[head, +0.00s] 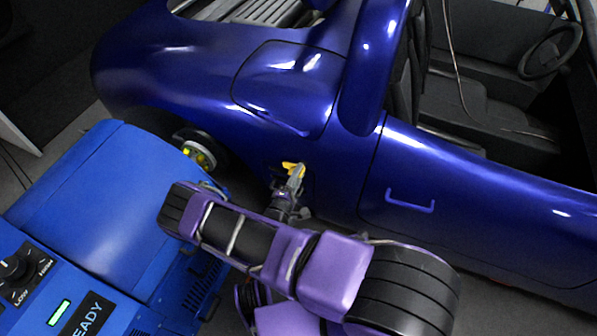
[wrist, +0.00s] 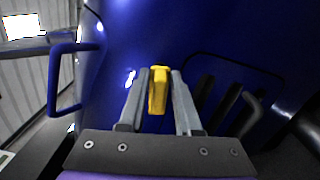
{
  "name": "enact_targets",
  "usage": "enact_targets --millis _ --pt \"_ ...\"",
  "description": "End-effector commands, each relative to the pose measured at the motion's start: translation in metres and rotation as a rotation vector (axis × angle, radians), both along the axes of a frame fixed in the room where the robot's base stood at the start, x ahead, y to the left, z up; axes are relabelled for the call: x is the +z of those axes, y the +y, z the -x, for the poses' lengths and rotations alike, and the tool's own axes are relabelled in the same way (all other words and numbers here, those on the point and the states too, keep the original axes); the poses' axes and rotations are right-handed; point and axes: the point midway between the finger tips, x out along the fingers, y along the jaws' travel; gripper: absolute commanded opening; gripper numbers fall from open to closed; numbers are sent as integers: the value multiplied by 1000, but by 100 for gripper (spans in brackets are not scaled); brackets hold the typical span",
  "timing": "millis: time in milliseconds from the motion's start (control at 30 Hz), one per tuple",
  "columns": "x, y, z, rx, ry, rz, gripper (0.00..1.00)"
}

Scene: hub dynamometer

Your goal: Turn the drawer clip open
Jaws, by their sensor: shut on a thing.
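The yellow drawer clip (wrist: 158,92) stands between the two grey fingers of my gripper (wrist: 160,76) in the wrist view. My gripper is shut on it, with a finger against each side. In the head view the yellow clip (head: 289,166) shows as a small piece at the tip of my gripper (head: 297,178), low on the blue car's side. The clip's base and its mount are hidden behind the fingers, so I cannot tell how far it is turned.
The blue car body (head: 440,170) fills the back, with a door handle (head: 410,202). A blue dynamometer cabinet (head: 90,215) stands left, near a hub with yellow parts (head: 197,154). A dark recess with black bars (wrist: 228,105) is right of the fingers in the wrist view.

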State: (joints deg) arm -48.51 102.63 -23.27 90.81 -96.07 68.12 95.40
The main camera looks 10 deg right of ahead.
Motion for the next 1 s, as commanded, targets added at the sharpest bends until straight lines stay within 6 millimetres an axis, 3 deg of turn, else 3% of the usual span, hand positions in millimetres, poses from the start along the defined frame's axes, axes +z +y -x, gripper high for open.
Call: enact_targets --millis 400,933,967,1000 --pt "-2 1 1 1 -100 -143 0" --pt "-2 1 1 0 -114 -162 0" --pt "-2 1 1 0 -114 -162 36" --pt "-2 1 1 0 -114 -162 43"
